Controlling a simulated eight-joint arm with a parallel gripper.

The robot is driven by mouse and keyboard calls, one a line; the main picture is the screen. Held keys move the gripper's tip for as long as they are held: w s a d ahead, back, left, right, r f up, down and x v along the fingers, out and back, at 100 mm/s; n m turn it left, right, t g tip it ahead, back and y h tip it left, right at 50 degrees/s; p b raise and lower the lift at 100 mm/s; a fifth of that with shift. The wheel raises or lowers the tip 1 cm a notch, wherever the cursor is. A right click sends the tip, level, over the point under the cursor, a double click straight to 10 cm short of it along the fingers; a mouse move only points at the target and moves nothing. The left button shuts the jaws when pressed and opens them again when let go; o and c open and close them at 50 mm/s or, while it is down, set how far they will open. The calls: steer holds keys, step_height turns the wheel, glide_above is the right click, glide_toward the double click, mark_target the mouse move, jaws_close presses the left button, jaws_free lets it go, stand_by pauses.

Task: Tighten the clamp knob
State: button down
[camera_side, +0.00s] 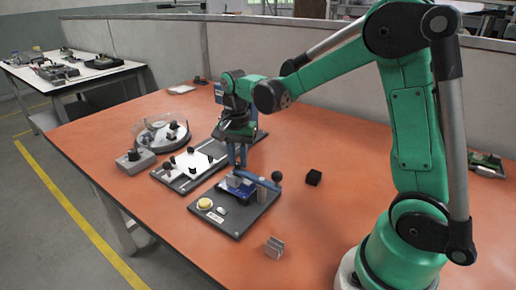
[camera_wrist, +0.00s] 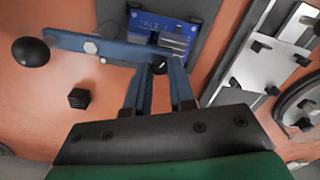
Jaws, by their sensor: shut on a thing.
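The clamp fixture is a dark grey plate (camera_side: 240,222) carrying a blue board, which also shows in the wrist view (camera_wrist: 172,29). A blue clamp bar (camera_wrist: 115,47) with a black ball (camera_wrist: 30,52) at its left end lies across the fixture's edge. The ball also shows in the side view (camera_side: 277,176). My gripper (camera_side: 237,163) points down over the back of this fixture. In the wrist view its blue fingers (camera_wrist: 159,66) are closed around a small black knob (camera_wrist: 157,67) at the bar's right end. The fingers hide most of the knob.
A small black block (camera_side: 313,177) stands right of the fixture, and a grey finned part (camera_side: 274,246) lies in front. A plate with a white panel (camera_side: 190,168) and a round fixture (camera_side: 162,135) stand to the left. The orange table (camera_side: 330,215) is clear at the front right.

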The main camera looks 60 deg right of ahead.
mark_target(239, 163)
steer(key=m, duration=0.5)
steer(key=shift+m, duration=0.3)
steer(key=m, duration=0.5)
steer(key=shift+s+m, duration=0.1)
steer(key=shift+m, duration=0.3)
steer(key=c, duration=0.7)
jaws_free()
steer(key=shift+r, duration=2.8)
